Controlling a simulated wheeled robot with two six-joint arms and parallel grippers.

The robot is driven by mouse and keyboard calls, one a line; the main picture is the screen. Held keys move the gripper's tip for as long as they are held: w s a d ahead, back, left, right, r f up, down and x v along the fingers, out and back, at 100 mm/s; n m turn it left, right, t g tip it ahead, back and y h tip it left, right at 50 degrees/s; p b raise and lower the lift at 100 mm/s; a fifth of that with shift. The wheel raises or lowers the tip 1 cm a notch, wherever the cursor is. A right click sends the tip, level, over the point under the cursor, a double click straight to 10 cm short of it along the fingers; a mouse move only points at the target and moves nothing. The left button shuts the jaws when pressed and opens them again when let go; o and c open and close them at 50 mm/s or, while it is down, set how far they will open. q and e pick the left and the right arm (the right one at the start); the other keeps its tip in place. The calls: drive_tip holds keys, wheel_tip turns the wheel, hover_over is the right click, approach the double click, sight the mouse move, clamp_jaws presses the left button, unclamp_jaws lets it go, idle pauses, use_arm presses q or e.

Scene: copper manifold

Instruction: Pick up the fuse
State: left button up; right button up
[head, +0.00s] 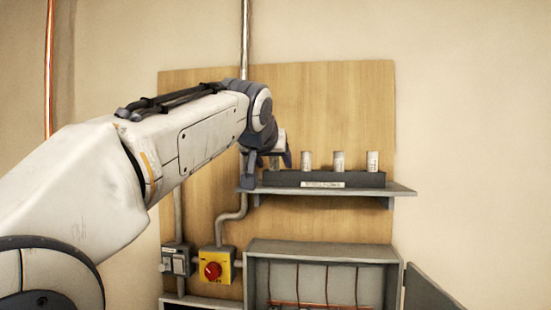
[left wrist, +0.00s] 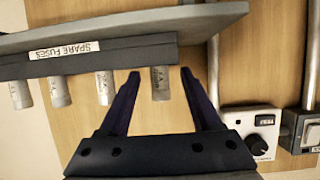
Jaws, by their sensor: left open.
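Several pale cylindrical fuses stand upright in a dark rack (head: 290,179) labelled "SPARE FUSES" on a wall shelf. In the head view three show clearly: one fuse (head: 306,161), a middle fuse (head: 338,161) and a right fuse (head: 373,161). The leftmost fuse is mostly hidden by my left gripper (head: 266,165). In the left wrist view, which is upside down, that leftmost fuse (left wrist: 160,84) stands between the two open fingers of my left gripper (left wrist: 159,73), with a gap on each side. My right gripper is not in view.
The grey shelf (head: 400,188) is fixed to a wooden board (head: 340,90). Below are a yellow box with a red rotary switch (head: 213,269), a grey switch box (head: 177,262) and an open grey cabinet (head: 320,251). A conduit (head: 245,35) runs down behind my arm.

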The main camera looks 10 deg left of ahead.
use_arm(q)
clamp_jaws()
drive_tip(key=shift+r, duration=0.1)
